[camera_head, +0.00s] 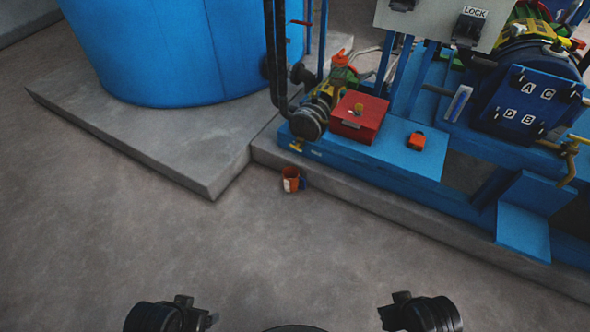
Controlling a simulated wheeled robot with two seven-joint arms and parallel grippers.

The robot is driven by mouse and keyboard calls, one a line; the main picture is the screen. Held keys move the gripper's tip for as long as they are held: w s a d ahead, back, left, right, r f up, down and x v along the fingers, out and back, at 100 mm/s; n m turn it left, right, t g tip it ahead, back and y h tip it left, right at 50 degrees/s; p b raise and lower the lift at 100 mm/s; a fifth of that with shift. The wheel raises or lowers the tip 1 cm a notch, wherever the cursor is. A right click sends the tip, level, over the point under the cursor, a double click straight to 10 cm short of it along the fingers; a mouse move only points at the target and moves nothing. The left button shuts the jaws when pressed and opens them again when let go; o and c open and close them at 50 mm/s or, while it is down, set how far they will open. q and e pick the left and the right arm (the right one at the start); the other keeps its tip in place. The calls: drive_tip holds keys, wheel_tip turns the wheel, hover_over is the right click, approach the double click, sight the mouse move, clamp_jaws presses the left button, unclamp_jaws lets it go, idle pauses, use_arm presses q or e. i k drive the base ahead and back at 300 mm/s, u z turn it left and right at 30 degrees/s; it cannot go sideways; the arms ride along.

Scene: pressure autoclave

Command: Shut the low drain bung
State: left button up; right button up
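A small yellow fitting (296,145) sits low on the front left edge of the blue skid (345,155), below a round dark flanged part (309,121). It may be the drain bung, but it is too small to tell whether it is open. An orange-red cup (291,178) stands on the floor just below it. A brass tap (571,150) is at the right end of the skid. My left gripper (207,319) and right gripper (393,308) are at the bottom edge, far from the skid and touching nothing visible. Their finger openings are not clear.
A large blue tank (170,55) stands on a concrete plinth (150,130) at the left. A red box (359,117) and a small orange object (416,140) sit on the skid. A raised concrete edge (370,200) runs along its front.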

sight(297, 145)
drive_tip(key=z, duration=0.05)
drive_tip(key=k, duration=0.6)
drive_tip(key=z, duration=0.25)
drive_tip(key=i, duration=0.75)
drive_tip(key=z, duration=0.65)
drive_tip(key=i, duration=0.65)
drive_tip(key=z, duration=0.1)
